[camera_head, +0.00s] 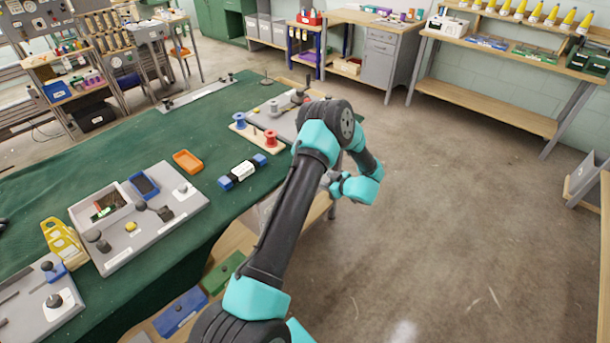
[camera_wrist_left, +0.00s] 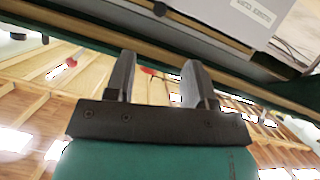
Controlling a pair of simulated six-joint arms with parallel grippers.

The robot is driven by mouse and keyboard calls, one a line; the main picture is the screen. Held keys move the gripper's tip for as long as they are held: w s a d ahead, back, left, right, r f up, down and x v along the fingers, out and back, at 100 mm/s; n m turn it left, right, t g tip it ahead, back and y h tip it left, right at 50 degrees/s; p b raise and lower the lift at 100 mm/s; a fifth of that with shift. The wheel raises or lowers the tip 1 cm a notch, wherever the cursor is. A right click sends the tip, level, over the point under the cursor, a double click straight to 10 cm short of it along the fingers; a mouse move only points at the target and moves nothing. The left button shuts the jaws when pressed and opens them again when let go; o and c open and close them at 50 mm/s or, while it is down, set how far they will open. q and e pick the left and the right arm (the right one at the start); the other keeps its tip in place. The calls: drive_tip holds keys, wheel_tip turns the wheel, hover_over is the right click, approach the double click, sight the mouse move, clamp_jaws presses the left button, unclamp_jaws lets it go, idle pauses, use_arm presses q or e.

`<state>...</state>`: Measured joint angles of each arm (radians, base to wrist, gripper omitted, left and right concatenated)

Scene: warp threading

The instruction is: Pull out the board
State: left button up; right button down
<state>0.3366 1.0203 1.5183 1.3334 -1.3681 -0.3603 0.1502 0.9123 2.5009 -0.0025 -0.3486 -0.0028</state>
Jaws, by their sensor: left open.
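A grey board (camera_head: 285,124) with knobs on it lies on the green-covered table (camera_head: 215,110), near its right edge and partly behind my left arm. I cannot tell for certain whether it is the task's board. My left gripper (camera_head: 334,183) is beside the table's edge. In the left wrist view its two fingers (camera_wrist_left: 155,70) are apart with nothing held between them. A pale grey panel (camera_wrist_left: 215,12) with a white label shows beyond the fingers at the upper right there. My right gripper is not in view.
A wooden spool stand (camera_head: 256,133), a blue-and-white block (camera_head: 238,174), an orange tray (camera_head: 188,161) and a grey fixture plate (camera_head: 170,222) lie on the table. Shelf items, including a green box (camera_head: 222,270), sit below its edge. The floor (camera_head: 430,230) to the right is clear.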

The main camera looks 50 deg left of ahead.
use_arm(q)
drive_tip(key=x, duration=1.3)
drive_tip(key=shift+a, duration=0.1)
clamp_jaws()
